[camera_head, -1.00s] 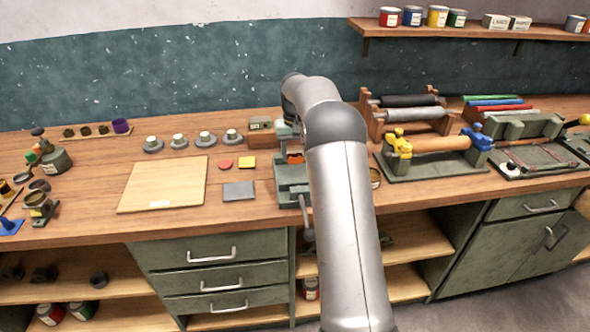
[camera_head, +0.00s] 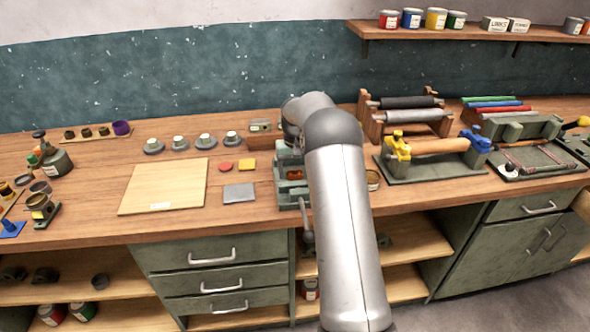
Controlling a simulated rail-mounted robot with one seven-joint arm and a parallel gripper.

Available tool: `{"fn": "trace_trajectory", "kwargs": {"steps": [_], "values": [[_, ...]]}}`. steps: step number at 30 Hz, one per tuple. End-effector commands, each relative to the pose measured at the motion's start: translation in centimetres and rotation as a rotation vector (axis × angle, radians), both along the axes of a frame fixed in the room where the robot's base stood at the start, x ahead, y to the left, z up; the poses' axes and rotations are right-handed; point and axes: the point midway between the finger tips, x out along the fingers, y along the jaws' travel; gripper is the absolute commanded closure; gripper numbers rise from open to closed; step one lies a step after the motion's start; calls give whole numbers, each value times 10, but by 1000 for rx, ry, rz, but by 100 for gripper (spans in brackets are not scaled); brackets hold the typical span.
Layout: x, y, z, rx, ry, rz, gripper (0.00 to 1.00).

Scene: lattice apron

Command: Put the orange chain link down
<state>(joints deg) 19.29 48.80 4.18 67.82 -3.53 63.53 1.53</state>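My arm reaches over the bench, and its upper links block the view of my gripper. A green-grey vise (camera_head: 288,192) stands at the bench's front edge, just left of the arm and partly behind it. A small orange-brown patch (camera_head: 294,174) shows at the vise. It may be the orange chain link, but it is too small to be sure. I cannot see whether my gripper holds anything.
A pale wooden board (camera_head: 160,190) lies left of the vise. Several round grey bases stand behind. A roller stand (camera_head: 435,158) is at right. Bare bench shows between these.

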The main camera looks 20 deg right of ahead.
Motion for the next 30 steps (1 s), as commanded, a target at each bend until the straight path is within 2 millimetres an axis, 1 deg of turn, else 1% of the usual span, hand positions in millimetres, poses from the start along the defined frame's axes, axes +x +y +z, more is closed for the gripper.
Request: {"fn": "trace_trajectory", "kwargs": {"steps": [6, 9, 11, 14, 21, 24, 27, 30], "values": [[0, 0, 1, 0, -1, 0, 30], [0, 0, 6, -1, -2, 0, 30], [1, 0, 13, -1, -5, 0, 30], [1, 0, 31, -2, -6, 0, 30], [1, 0, 84, 0, -5, 0, 30], [1, 0, 101, -1, -4, 0, 30], [1, 0, 113, -1, -3, 0, 30], [1, 0, 120, -1, -2, 0, 30]]}}
